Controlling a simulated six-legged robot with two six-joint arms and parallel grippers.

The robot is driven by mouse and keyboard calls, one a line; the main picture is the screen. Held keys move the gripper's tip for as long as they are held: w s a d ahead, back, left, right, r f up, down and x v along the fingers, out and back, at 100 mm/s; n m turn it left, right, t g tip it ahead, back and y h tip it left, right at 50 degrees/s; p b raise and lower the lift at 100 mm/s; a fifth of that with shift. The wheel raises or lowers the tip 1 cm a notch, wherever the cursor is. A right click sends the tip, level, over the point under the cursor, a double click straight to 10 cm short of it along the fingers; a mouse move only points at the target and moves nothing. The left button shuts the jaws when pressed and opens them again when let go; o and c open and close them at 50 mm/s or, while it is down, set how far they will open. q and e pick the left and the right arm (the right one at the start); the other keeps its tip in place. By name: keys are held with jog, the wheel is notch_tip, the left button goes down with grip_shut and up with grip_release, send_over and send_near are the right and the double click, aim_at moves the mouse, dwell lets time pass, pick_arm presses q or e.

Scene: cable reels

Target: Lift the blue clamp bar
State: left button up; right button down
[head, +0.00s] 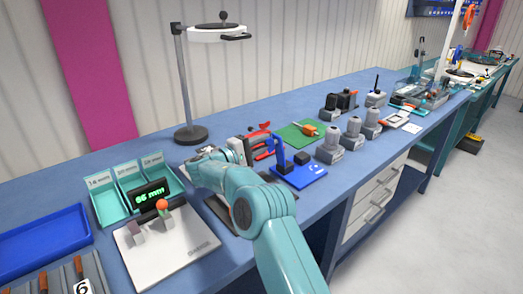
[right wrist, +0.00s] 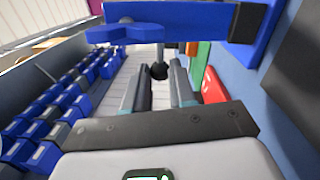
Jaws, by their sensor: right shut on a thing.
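The blue clamp bar (right wrist: 180,22) crosses the top of the right wrist view. A black ball knob (right wrist: 159,71) is at the tips of my right gripper's two dark fingers. In the head view, a blue upright part (head: 279,153) stands on the clamp's blue base plate (head: 305,177), with a black block (head: 302,158) beside it. My right gripper (head: 244,150) is just left of it, partly hidden by my teal arm. In the wrist view the right gripper (right wrist: 160,78) is shut on the knob. My left gripper is not in view.
A green mat (head: 295,137) with an orange-handled tool and several grey bottle-like fixtures (head: 330,148) stand to the right. A lamp stand (head: 190,133) is behind my arm. Teal bins (head: 110,209), a white scale plate (head: 180,243) and a blue tray (head: 40,240) lie left.

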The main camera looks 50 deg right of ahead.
jog(key=shift+w+a+f+h+b, duration=0.1)
jog(key=shift+a+h+b, duration=0.15)
jog(key=shift+h+b, duration=0.35)
jog(key=c, duration=0.9)
grip_release()
jog(key=shift+w, duration=0.1)
jog(key=shift+c, duration=0.2)
